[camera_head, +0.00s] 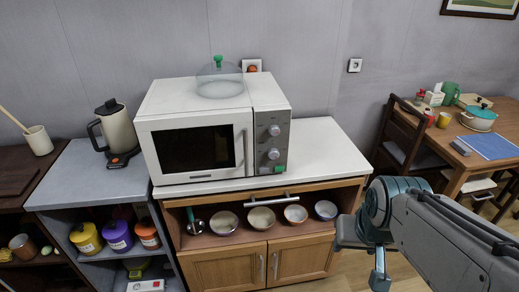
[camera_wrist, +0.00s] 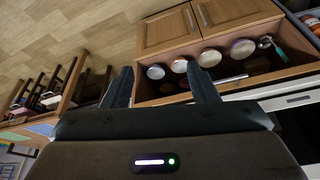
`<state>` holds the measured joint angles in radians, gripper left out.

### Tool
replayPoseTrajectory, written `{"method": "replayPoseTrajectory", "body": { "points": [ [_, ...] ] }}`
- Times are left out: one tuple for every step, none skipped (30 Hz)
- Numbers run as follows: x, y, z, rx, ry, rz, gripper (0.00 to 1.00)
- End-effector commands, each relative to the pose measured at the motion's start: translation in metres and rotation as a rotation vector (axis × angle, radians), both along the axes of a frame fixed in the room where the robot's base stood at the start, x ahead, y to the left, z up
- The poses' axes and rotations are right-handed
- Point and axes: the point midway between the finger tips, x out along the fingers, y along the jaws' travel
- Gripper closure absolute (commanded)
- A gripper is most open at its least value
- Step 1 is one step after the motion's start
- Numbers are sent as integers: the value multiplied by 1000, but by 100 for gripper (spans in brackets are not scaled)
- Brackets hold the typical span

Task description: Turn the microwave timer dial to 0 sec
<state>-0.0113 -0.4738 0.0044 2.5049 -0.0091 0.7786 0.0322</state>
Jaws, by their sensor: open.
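The white microwave (camera_head: 190,121) stands on the cabinet's counter with its door shut. Its grey control panel (camera_head: 260,142) on the right side has an upper dial (camera_head: 274,130) and a lower dial (camera_head: 273,154), with a green button (camera_head: 279,169) beneath. The dial markings are too small to read, so I cannot tell which dial is the timer or where it points. My gripper (camera_head: 380,272) hangs low, right of the cabinet and well apart from the microwave. In the wrist view its two fingers (camera_wrist: 160,88) are spread, with nothing between them.
A glass cover (camera_head: 220,84) with a green knob sits on the microwave. The counter (camera_head: 325,150) right of it is bare. Below, an open shelf holds several bowls (camera_head: 261,217). A kettle (camera_head: 118,128) stands left; a dining table (camera_head: 480,135) and chair are at right.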

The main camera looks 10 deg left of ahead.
Motion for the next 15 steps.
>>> {"method": "replayPoseTrajectory", "body": {
  "points": [
    [12,3,-14,-1,-42,7,47],
    [21,5,-19,-1,-77,14,47],
    [35,9,-25,-1,-129,23,47],
    [45,13,-29,1,-171,32,47],
    [56,17,-34,3,-215,40,47],
    [70,23,-38,7,-275,52,47],
    [80,28,-41,12,-320,61,47],
    [90,33,-44,17,-365,72,47],
    [103,40,-47,26,-424,83,47],
    [111,45,-49,33,-470,92,47],
    [120,50,-50,41,-515,101,47],
    [130,58,-52,53,-574,113,47],
    [138,63,-54,63,-618,123,47],
    [144,69,-54,74,-663,133,47],
    [153,77,-55,89,-722,144,47]
  ]
}}
